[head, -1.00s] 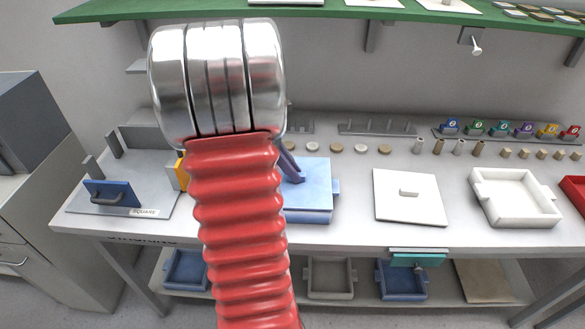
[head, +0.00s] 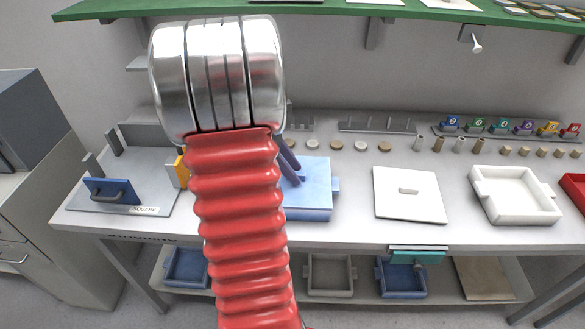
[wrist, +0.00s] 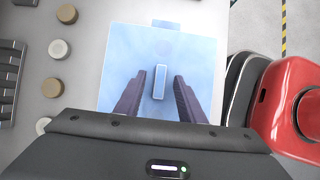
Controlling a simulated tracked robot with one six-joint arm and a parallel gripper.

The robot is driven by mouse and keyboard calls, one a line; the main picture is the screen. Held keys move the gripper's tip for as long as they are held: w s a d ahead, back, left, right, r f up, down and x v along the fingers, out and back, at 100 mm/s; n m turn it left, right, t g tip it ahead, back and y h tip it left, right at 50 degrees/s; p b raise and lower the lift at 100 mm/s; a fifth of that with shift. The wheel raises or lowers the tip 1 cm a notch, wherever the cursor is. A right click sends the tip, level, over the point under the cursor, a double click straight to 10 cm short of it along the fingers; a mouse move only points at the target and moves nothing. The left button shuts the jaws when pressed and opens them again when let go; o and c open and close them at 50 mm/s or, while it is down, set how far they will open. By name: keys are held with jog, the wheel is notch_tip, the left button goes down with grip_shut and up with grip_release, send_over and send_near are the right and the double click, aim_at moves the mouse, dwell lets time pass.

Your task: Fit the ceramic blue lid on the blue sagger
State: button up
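The blue sagger (head: 312,217) stands on the table behind my arm, its left part hidden. The light blue lid (head: 315,192) covers its top, looking roughly in line with its edges; I cannot tell if it is fully seated. In the wrist view the square lid (wrist: 206,68) has a raised bar handle (wrist: 160,82) in its middle. A sagger lug (wrist: 166,24) shows past its edge. My gripper (wrist: 157,85) is open, with one dark purple finger on each side of the handle and gaps between. In the head view the gripper (head: 291,168) is partly hidden by my arm.
To the right are a white lid (head: 410,208) and a white sagger (head: 515,218). A grey fixture (head: 125,190) with a blue handled plate (head: 112,190) stands left. Small discs (head: 336,146) and a grey rack (head: 378,125) lie behind. A green shelf (head: 330,10) hangs above.

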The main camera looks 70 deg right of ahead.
jog(key=v, duration=1.3)
jog(key=shift+w+r, duration=0.2)
jog(key=shift+r, duration=0.1)
dwell(0.6)
